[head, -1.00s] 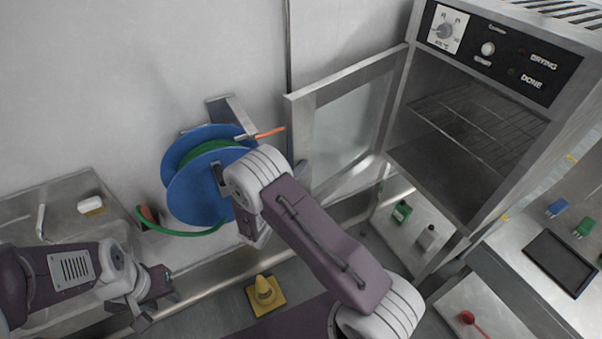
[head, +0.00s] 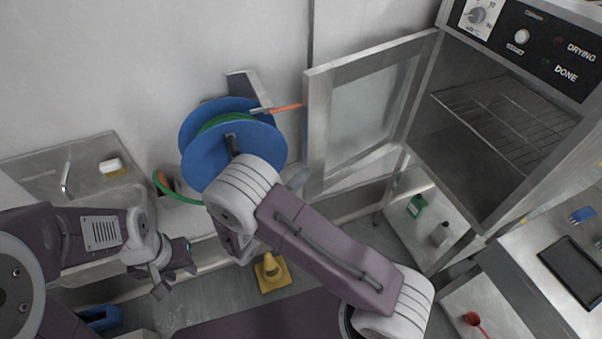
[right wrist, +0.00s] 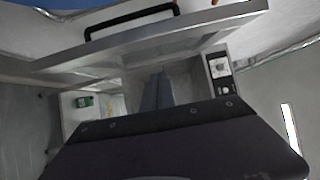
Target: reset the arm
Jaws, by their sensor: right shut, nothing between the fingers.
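My right arm (head: 325,255), purple and white, reaches from the lower right toward the blue cable reel on the wall. Its white wrist overlaps the reel's lower part. Its fingertips are hidden behind the wrist in the head view. In the right wrist view, my right gripper (right wrist: 158,92) is shut and empty, its dark fingers together. My left gripper (head: 176,278) is at the lower left, below the metal counter, with its fingers apart and nothing between them.
The blue reel (head: 206,158) carries green filament. A drying oven (head: 482,205) has its door (head: 314,130) swung open beside the reel. A yellow cone (head: 270,272) stands on the floor below my right arm. A counter (head: 95,165) is at the left.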

